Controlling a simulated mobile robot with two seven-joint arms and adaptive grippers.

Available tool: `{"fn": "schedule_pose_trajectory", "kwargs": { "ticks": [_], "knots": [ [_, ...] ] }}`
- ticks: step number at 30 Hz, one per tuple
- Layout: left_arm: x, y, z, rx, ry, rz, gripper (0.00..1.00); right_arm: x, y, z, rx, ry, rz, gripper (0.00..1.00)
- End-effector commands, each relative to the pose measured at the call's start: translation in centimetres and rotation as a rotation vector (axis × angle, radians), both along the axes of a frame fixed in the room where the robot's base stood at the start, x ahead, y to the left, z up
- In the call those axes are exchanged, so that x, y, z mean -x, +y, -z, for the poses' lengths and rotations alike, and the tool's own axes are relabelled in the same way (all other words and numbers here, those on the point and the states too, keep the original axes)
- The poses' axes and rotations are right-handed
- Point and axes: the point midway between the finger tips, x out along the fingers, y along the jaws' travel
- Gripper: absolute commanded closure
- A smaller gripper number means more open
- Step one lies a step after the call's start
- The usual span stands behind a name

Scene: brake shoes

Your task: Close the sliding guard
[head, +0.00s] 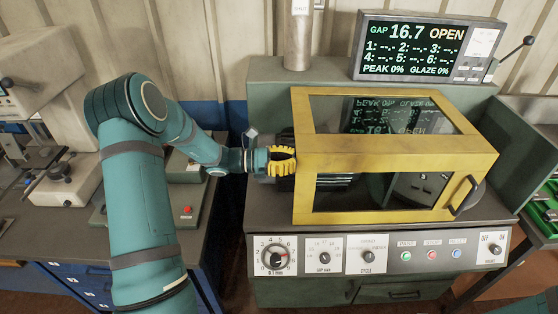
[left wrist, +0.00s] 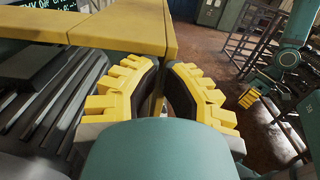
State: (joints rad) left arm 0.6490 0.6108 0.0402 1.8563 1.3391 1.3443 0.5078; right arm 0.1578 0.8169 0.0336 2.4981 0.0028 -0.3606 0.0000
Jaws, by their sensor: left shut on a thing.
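The sliding guard (head: 400,163) is a yellow frame with clear panels over the machine bed, with a dark handle (head: 465,195) at its right end. Its frame also shows in the left wrist view (left wrist: 120,32). My left gripper (head: 292,160) is at the guard's left end. In the left wrist view my left gripper (left wrist: 161,66) has its yellow fingers on either side of a yellow upright of the guard, shut on it. The contact is partly hidden by the fingers. My right gripper (left wrist: 250,98) shows small in the left wrist view, apart from the guard; its jaws are unclear.
A display (head: 425,47) behind the guard reads "GAP 16.7 OPEN". A control panel (head: 385,255) with dials and buttons runs along the machine's front. A grey post (head: 299,35) stands behind. A bench with a grey machine (head: 45,110) is at the left.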

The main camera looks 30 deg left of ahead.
Motion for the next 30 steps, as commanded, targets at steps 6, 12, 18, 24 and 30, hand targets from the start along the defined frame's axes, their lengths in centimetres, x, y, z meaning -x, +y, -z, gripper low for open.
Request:
{"fn": "schedule_pose_trajectory", "kwargs": {
  "ticks": [6, 12, 18, 24, 30],
  "knots": [
    [-3.5, -6.1, 0.0, 0.004, -0.003, 0.009, 1.00, 0.0, 0.0, 0.7, 0.001, 0.000, 0.000, 0.53],
    [-7.3, -12.3, 0.1, 0.004, -0.003, 0.008, 1.00, 0.0, 0.1, 1.9, 0.003, 0.001, 0.000, 0.53],
    [-10.6, -17.7, 0.1, 0.003, -0.003, 0.007, 1.00, -0.1, 0.2, 3.2, 0.005, 0.001, 0.001, 0.53],
    [-13.1, -21.6, 0.1, 0.003, -0.002, 0.005, 1.00, -0.1, 0.2, 4.2, 0.007, 0.001, 0.001, 0.53],
    [-14.5, -23.8, 0.0, 0.002, -0.001, 0.002, 1.00, -0.1, 0.2, 4.7, 0.009, 0.002, 0.001, 0.53]
  ]
}}
